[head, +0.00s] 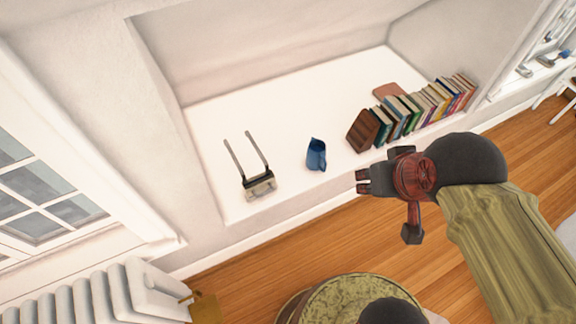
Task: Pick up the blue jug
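The blue jug (316,155) stands on the white surface of an alcove shelf (290,115), near its front edge. My gripper (362,181) is in front of the shelf, to the right of the jug and a little lower in the picture, apart from it. Its dark fingertips point left. Nothing shows in its grasp, but the view is too small to tell how far the fingers are apart.
A dark object with two long prongs (258,186) stands left of the jug. A row of books (420,108) with a brown holder (362,131) stands to the right. A white radiator (90,295) is at lower left. The shelf behind the jug is clear.

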